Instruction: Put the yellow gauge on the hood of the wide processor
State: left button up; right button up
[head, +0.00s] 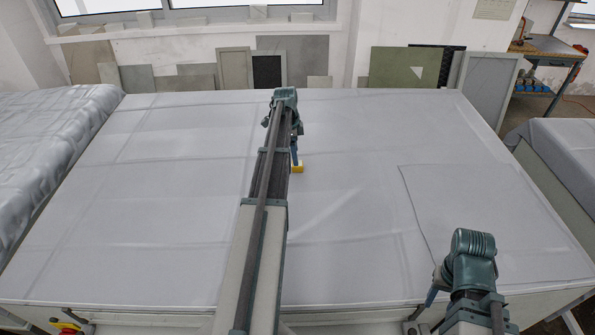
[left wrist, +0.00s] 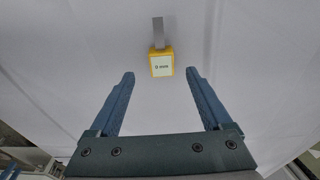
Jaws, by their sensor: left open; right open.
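The yellow gauge (head: 298,167) rests on a large pale, sheet-covered surface (head: 170,200), near its middle. In the left wrist view, the gauge (left wrist: 162,66) shows a white display face with dark writing and a grey strip running away from its far side. My left gripper (head: 295,159) is open just by the gauge, which appears beyond the fingertips and between their lines, not held. My right gripper (head: 431,297) is open and empty at the front right edge. I cannot tell whether the pale surface is the wide processor's hood.
A flat sheet with a dark edge line (head: 480,215) lies at right on the surface. Another covered surface (head: 50,140) stands at left, and one (head: 565,145) at right. Panels (head: 410,68) lean on the back wall. A red and yellow button (head: 68,327) is at front left.

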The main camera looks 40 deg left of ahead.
pick_arm(q)
jog(key=f+b, duration=0.5)
jog(key=shift+w+d+f, duration=0.15)
jog(key=shift+w+d, duration=0.05)
jog(key=shift+w, duration=0.15)
grip_shut()
